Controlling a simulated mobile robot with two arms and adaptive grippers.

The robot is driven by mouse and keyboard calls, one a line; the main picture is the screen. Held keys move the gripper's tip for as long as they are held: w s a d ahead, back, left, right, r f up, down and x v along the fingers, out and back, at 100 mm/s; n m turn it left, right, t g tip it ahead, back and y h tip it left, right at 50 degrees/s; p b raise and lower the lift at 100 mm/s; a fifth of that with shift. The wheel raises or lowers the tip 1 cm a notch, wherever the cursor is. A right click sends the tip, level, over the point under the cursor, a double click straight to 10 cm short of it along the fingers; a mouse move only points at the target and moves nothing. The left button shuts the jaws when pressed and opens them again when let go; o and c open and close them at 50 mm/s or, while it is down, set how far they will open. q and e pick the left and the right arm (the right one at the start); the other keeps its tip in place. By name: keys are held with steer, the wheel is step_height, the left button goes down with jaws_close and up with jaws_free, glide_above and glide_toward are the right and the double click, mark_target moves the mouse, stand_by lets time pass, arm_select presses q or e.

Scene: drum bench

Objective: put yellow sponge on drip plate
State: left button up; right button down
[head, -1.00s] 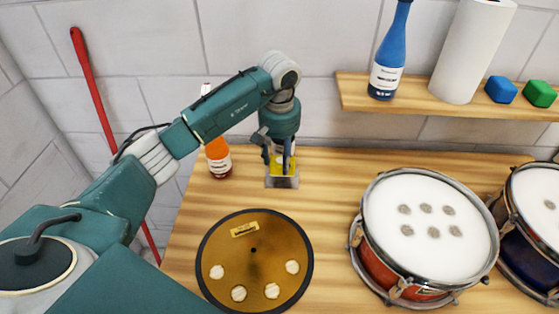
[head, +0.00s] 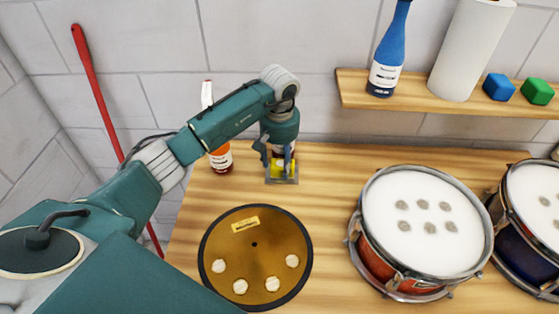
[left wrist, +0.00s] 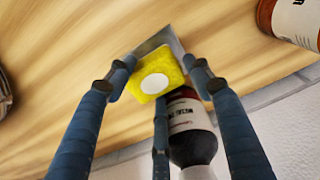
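The yellow sponge (head: 285,168) appears over the drip plate (head: 268,180), a small square metal plate at the back of the bench. Whether it touches the plate I cannot tell. In the left wrist view the sponge (left wrist: 172,66) has a white round spot and lies between my fingers, covering part of the plate (left wrist: 165,38). My left gripper (head: 279,163) points down, its fingertips against the sponge's sides; it appears shut on it. The left gripper also fills the left wrist view (left wrist: 158,70). My right gripper is out of view.
A dark bottle (left wrist: 192,130) stands close behind the plate. An orange-brown bottle (head: 221,158) stands to its left. A cymbal (head: 255,258) lies in front, and a red drum (head: 422,225) stands right. Bare wood lies between plate and drum.

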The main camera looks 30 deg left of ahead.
mark_target(280, 166)
arm_select(q)
steer(key=shift+r, duration=0.25)
step_height(280, 166, up, 12)
steer(key=b, duration=0.3)
steer(key=shift+s+d+b, duration=0.2)
steer(key=shift+s+b, duration=0.1)
steer(key=shift+s, duration=0.15)
steer(key=shift+f, duration=0.15)
stand_by(0.4)
